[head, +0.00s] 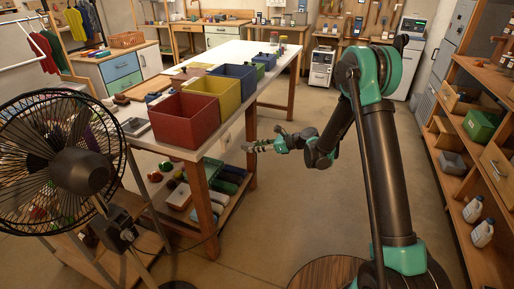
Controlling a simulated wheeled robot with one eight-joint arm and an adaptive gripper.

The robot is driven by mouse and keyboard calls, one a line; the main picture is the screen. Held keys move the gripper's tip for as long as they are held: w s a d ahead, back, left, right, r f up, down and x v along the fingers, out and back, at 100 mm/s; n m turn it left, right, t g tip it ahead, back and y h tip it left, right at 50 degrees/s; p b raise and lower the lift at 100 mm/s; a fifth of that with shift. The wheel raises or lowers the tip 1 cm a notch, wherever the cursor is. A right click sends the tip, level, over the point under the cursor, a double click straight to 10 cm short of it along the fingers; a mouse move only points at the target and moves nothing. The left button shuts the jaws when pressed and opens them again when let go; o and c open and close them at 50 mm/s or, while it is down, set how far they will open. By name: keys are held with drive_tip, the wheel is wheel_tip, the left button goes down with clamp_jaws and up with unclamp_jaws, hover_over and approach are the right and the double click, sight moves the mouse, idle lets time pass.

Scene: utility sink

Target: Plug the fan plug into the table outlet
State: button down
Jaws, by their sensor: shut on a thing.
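A black standing fan (75,170) is at the left, in front of the table (278,62). A dark cord (190,247) runs from low on the fan toward the table's near leg. My gripper (256,146) reaches left toward the table's right side, level with the space under the tabletop. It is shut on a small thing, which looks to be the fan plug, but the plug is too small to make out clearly.
Red (187,118), yellow (216,93) and blue (236,80) bins stand along the table's right edge, above and left of my gripper. A lower shelf holds several items. Wooden shelving (480,150) lines the right wall. The floor (270,210) between is clear.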

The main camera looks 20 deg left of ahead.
drive_tip(key=shift+r, duration=0.1)
drive_tip(key=shift+w+a, duration=0.15)
drive_tip(key=shift+a, duration=1.3)
drive_tip(key=shift+w+a, duration=0.1)
drive_tip(key=shift+a, duration=1.3)
drive_tip(key=shift+w+a, duration=0.1)
drive_tip(key=shift+a, duration=1.25)
drive_tip(key=c, duration=1.1)
unclamp_jaws()
drive_tip(key=w+v, duration=0.1)
drive_tip(key=v, duration=1.1)
drive_tip(key=shift+s, duration=0.4)
drive_tip(key=shift+r, duration=0.1)
